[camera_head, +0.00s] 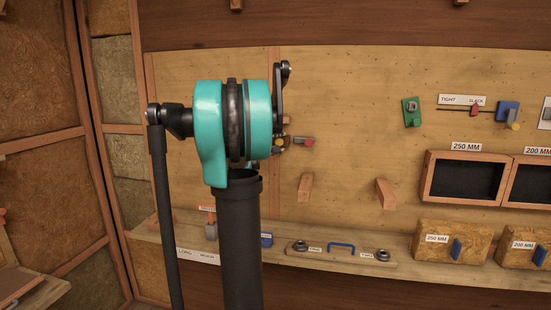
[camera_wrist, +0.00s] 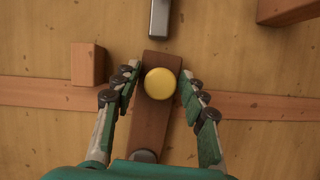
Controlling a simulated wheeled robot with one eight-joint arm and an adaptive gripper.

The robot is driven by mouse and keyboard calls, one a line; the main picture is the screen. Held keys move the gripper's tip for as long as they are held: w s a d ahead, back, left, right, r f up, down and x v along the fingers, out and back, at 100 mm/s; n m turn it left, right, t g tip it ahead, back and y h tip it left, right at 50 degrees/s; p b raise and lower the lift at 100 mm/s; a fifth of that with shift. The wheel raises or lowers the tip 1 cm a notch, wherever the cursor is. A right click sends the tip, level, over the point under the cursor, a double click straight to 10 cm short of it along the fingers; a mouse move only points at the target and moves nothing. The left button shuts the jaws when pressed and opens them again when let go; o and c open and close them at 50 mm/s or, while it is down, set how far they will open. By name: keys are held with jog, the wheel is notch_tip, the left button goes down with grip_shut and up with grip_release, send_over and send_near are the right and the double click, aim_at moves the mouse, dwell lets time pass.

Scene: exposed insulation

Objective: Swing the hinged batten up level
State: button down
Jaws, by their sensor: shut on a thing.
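The hinged batten (camera_wrist: 154,119) is a short brown wooden bar with a yellow round knob (camera_wrist: 160,83) near its upper end in the wrist view. A grey round piece (camera_wrist: 145,156) shows at its lower end, partly covered by my gripper's body. My gripper (camera_wrist: 161,76) has one finger on each side of the batten, level with the knob, and is shut on it. A grey metal bar (camera_wrist: 160,18) on the wall lies just beyond the batten's upper end. In the head view my teal arm hides most of the batten and the gripper.
A wooden block (camera_wrist: 87,63) is on the wall left of the batten, and another (camera_wrist: 284,11) is at upper right. In the head view two wooden pegs (camera_head: 305,187) (camera_head: 385,193) stand out from the board. A ledge (camera_head: 408,270) with a blue-handled board (camera_head: 341,246) runs below.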

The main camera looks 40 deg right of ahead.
jog(key=shift+r, duration=0.35)
jog(key=c, duration=1.2)
grip_release()
jog(key=shift+a, duration=0.1)
jog(key=v, duration=1.2)
